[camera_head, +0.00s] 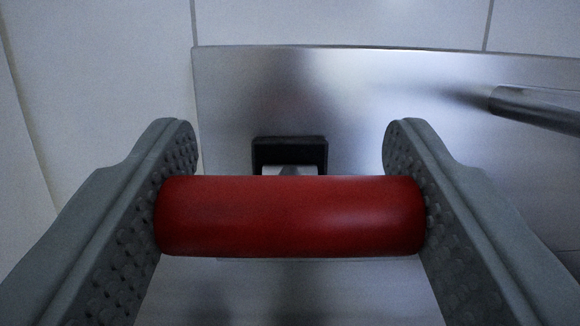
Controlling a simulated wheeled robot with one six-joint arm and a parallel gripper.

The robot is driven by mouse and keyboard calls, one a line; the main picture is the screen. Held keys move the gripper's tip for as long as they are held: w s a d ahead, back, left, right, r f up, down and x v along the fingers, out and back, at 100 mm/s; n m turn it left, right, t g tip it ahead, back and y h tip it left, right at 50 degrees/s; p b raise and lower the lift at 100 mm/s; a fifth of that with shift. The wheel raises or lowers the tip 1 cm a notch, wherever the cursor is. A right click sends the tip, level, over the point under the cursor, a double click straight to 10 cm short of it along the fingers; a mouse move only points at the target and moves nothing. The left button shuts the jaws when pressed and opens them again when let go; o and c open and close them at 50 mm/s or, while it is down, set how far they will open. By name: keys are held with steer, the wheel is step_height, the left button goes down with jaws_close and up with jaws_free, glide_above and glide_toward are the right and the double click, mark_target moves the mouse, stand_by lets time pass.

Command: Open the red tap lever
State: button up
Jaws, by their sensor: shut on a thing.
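The red tap lever (290,216) lies crosswise in the lower middle of the head camera view, a thick red cylinder. My gripper (288,150) has its two grey, studded fingers at the lever's left and right ends, touching both. It is shut on the lever lengthwise. Behind the lever a black bracket (290,150) with a pale piece inside sits on a brushed metal plate (235,100). How the lever joins the bracket is hidden behind the red cylinder.
A metal bar (540,108) sticks out at the right, in front of the plate and clear of my right finger. White tiled wall (330,22) shows above the plate and at the left. The space left of the plate looks free.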

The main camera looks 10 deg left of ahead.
steer(key=shift+s+f+t, duration=0.25)
steer(key=shift+f+t, duration=1)
steer(key=shift+t, duration=0.35)
steer(key=o, duration=1.4)
steer(key=v, duration=1.7)
steer(key=shift+s+d+f, duration=0.1)
steer(key=shift+s+d, duration=0.05)
